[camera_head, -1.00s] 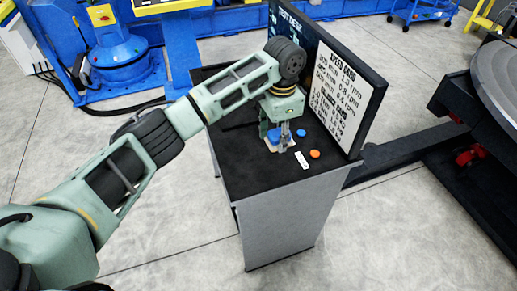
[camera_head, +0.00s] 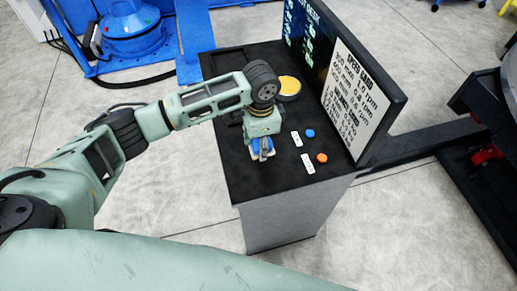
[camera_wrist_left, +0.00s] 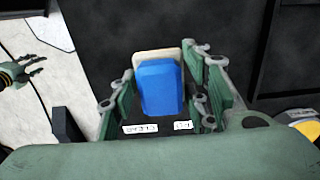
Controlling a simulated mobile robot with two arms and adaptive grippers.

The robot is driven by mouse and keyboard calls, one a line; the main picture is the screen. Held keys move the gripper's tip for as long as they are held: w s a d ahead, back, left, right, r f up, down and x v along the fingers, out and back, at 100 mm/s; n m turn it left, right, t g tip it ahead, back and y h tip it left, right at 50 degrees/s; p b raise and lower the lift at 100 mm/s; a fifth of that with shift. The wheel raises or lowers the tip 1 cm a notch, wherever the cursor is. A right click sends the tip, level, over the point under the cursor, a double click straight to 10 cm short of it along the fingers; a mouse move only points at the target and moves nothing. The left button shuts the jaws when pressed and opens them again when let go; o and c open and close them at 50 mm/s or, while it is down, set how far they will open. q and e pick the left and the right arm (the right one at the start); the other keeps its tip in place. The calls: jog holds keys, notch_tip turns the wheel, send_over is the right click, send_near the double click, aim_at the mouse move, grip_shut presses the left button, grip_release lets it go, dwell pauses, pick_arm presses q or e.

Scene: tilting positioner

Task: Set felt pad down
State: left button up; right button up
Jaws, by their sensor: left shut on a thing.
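The felt pad (camera_wrist_left: 158,86) is a blue block with a cream layer behind it in the left wrist view. In the head view a bit of its blue (camera_head: 257,146) shows at my left gripper (camera_head: 263,155). My left gripper, also in the wrist view (camera_wrist_left: 163,98), is shut on the pad, with a finger on either side. It points down over the near left part of the black desk top (camera_head: 285,178). I cannot tell whether the pad touches the desk. A gripper shape (camera_wrist_left: 22,72), apparently my right one, shows small at the wrist view's left edge.
Right of my left gripper are a blue button (camera_head: 310,133) and an orange button (camera_head: 321,157), each beside a white label. A yellow disc (camera_head: 289,86) sits behind. A board (camera_head: 345,90) stands along the desk's right edge. The desk's front is clear.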

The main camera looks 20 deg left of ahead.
aim_at(258, 154)
pick_arm(q)
jog(key=shift+s+a+f, duration=0.1)
jog(key=shift+s+f, duration=0.2)
jog(key=shift+f, duration=0.2)
notch_tip(258, 154, down, 2)
jog(key=shift+f+p, duration=0.2)
jog(key=shift+p, duration=0.4)
jog(key=shift+f, duration=0.55)
jog(key=o, duration=1.1)
pick_arm(e)
jog(key=shift+w+a+r+t, duration=0.15)
jog(key=shift+w+r, duration=0.2)
jog(key=shift+w, duration=0.25)
jog(key=shift+w+r+t, duration=0.15)
jog(key=shift+w+r, duration=0.2)
jog(key=shift+w, duration=0.25)
pick_arm(q)
jog(key=shift+r, duration=0.1)
